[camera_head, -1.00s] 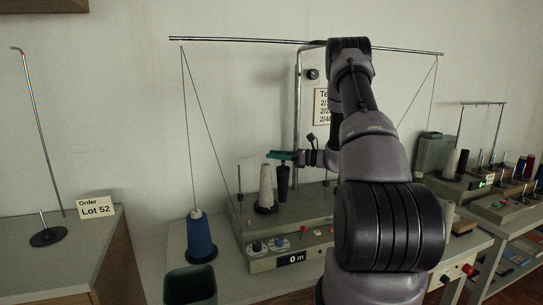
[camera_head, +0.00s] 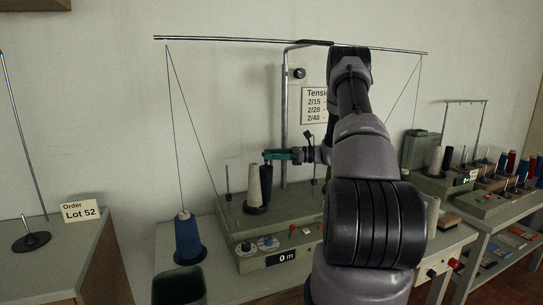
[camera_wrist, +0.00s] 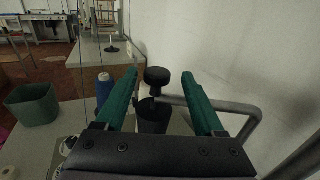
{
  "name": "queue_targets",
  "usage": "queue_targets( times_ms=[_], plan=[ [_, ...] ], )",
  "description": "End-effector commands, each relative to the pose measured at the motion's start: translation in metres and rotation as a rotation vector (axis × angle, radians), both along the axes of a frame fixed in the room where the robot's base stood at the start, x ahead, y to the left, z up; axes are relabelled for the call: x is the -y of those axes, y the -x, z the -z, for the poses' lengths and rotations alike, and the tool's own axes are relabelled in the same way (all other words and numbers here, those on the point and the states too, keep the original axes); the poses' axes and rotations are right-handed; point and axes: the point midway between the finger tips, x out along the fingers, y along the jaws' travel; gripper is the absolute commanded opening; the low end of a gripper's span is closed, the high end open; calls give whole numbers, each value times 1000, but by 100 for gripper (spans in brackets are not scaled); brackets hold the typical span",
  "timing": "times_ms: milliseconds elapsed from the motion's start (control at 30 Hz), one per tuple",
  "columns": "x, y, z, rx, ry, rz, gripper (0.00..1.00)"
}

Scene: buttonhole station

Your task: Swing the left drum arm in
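The left drum arm shows in the wrist view as a bent grey metal tube (camera_wrist: 222,106) with a black knob (camera_wrist: 157,76) and a dark drum (camera_wrist: 152,115) at its end. In the head view the dark drum (camera_head: 266,184) stands just right of a pale yarn cone (camera_head: 253,188) on the winder (camera_head: 290,207). My gripper (camera_head: 270,155) is at the top of the drum. In the wrist view its green fingers (camera_wrist: 160,88) are apart, with the knob between them and a gap on both sides. The arm's pivot is hidden in the head view.
A blue yarn cone (camera_head: 187,238) stands left of the winder, its thread running up to an overhead bar (camera_head: 240,40). A dark green bin (camera_head: 178,287) is at the front left. An upright pole (camera_head: 285,120) rises behind the drum. The wall is close behind.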

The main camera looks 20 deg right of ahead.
Motion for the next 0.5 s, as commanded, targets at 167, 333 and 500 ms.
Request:
queue_targets(
  times_ms=[167, 333, 500],
  plan=[
    [4, 1, 0, 0, 0, 1, 70],
    [26, 11, 0, 0, 0, 3, 70],
    [60, 25, 1, 0, 0, 4, 70]
  ],
)
